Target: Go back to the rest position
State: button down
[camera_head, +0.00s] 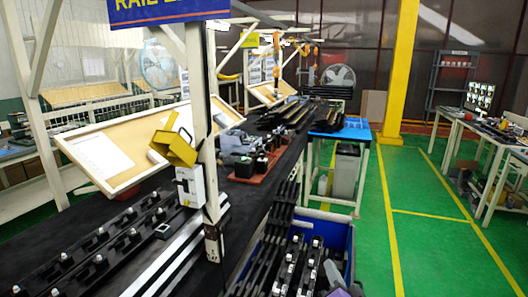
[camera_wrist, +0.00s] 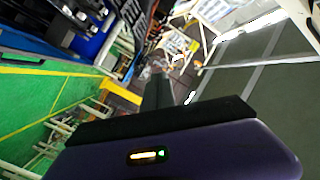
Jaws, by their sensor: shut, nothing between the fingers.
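My gripper (camera_wrist: 157,88) shows in the wrist view as a dark narrow pair of fingers, pressed together above my dark purple housing. It is shut with nothing between the fingers. It points into open space, away from any surface close by. Black rails with small silvery clips (camera_head: 95,262) lie on the dark workbench (camera_head: 258,200) at the lower left.
A blue bin (camera_head: 338,236) holding black rails stands against the bench's right side. A white post (camera_head: 203,130) with a yellow device rises from the bench. A blue-topped table (camera_head: 352,131) stands behind. The green floor (camera_head: 425,245) at right is clear, up to a side table (camera_head: 485,145).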

jog(key=s+f+n+g+b, duration=0.1)
jog(key=s+n, duration=0.1)
jog(key=s, duration=1.5)
jog(key=s+d+f+n+g+b, duration=0.1)
jog(key=s+n+b, duration=0.1)
jog(key=s, duration=1.5)
jog(key=s+d+f+n+h+b, duration=0.1)
jog(key=s+n, duration=0.3)
jog(key=s, duration=1.3)
jog(key=shift+s+f+g+b, duration=0.35)
jog(key=shift+f+g, duration=0.05)
jog(key=shift+f, duration=0.2)
